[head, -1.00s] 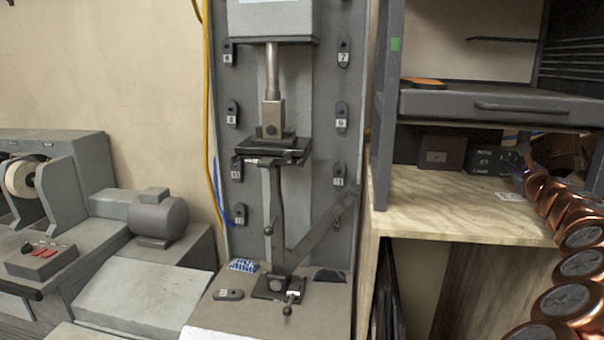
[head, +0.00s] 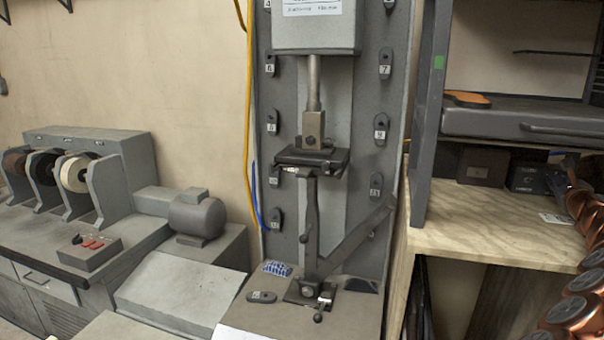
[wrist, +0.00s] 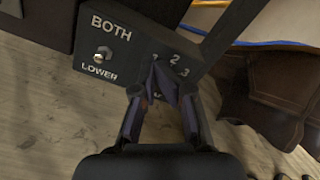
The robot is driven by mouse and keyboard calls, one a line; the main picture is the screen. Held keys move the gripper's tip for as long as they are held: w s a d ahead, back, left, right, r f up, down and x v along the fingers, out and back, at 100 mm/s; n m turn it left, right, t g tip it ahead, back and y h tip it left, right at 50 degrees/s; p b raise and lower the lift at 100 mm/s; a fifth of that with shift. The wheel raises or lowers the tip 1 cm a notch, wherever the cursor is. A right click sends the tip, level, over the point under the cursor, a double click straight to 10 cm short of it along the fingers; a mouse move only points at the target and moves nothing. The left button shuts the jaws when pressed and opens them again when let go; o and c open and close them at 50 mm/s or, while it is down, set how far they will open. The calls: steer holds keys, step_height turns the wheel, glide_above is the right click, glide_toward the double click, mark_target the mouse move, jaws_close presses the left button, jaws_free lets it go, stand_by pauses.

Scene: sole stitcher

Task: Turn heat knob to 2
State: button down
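The heat knob (wrist: 166,84) is a dark, pointed knob on a black control panel (wrist: 76,62) in the wrist view. The numbers 1, 2 and 3 run along its upper right. Its exact pointing direction is hard to tell. My gripper (wrist: 163,95) has one finger on each side of the knob. The fingers are apart, with a gap showing on the left; the right finger is very near the knob, and I cannot tell whether it touches.
A metal toggle switch (wrist: 102,54) marked BOTH and LOWER sits left of the knob. A brown leather-like item (wrist: 290,95) lies to the right. In the head view, a grey press column (head: 312,130) stands beside a wooden bench (head: 470,215); grinding wheels (head: 75,175) are at left.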

steer(key=shift+w+a+f+y, duration=0.25)
steer(key=shift+w+a+y, duration=0.05)
steer(key=shift+w+a, duration=0.35)
steer(key=shift+w+f, duration=0.1)
steer(key=shift+w, duration=0.05)
steer(key=shift+s+d, duration=0.35)
steer(key=shift+s, duration=0.05)
steer(key=shift+d+r, duration=0.1)
steer(key=shift+r, duration=0.15)
steer(key=shift+s+d+r+p, duration=0.2)
steer(key=shift+d+r+p, duration=0.15)
steer(key=shift+p, duration=0.45)
steer(key=shift+s+d+p, duration=0.2)
steer(key=shift+d+p, duration=0.25)
steer(key=shift+d, duration=0.1)
